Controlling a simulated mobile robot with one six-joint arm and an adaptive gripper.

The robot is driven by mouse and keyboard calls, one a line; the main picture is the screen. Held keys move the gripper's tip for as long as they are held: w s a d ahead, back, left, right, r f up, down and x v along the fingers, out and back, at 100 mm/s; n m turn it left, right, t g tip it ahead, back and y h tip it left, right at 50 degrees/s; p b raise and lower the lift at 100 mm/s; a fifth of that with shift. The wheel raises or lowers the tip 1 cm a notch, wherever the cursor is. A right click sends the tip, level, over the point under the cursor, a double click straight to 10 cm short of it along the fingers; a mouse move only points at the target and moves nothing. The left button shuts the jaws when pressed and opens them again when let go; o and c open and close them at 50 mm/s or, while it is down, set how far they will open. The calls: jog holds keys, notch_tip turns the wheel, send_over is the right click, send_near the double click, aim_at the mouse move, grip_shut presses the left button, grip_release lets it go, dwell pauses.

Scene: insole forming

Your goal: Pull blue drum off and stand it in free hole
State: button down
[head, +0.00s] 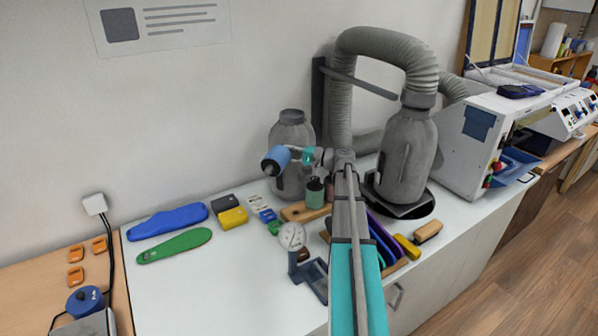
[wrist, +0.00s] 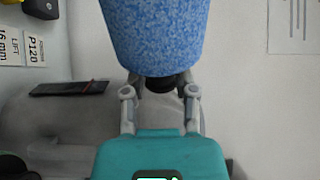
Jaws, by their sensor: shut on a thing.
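The blue drum (head: 277,160) is held in the air in front of the grey bottle-shaped canister at the wall, lying roughly sideways with its dark end to the left. In the wrist view the speckled blue drum (wrist: 155,35) fills the top middle. My gripper (head: 296,156) is shut on the drum's dark end part; in the wrist view my gripper's fingers (wrist: 160,88) close around it from both sides. A tan wooden holder (head: 296,212) lies below on the white bench, with a green drum (head: 315,195) standing at it.
The grey canister (head: 291,185) stands close behind the drum. A larger grey canister with a hose (head: 405,155) stands to the right. A dial gauge (head: 292,237) stands in front of the holder.

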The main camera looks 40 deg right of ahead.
jog(key=shift+f, duration=0.1)
jog(key=s+d+f+n+t+h+b, duration=0.1)
jog(key=f+n+b, duration=0.5)
jog(key=n, duration=1)
jog(key=s+d, duration=0.1)
jog(key=s, duration=0.1)
jog(key=shift+s+d+n+h, duration=0.2)
jog(key=shift+s+n+h, duration=0.1)
jog(key=shift+s+h, duration=0.1)
jog(key=shift+f, duration=0.1)
jog(key=shift+f+b, duration=2.65)
jog(key=shift+b, duration=0.25)
jog(key=shift+s+f+b, duration=0.1)
jog(key=shift+f+b, duration=1.3)
dwell(1.3)
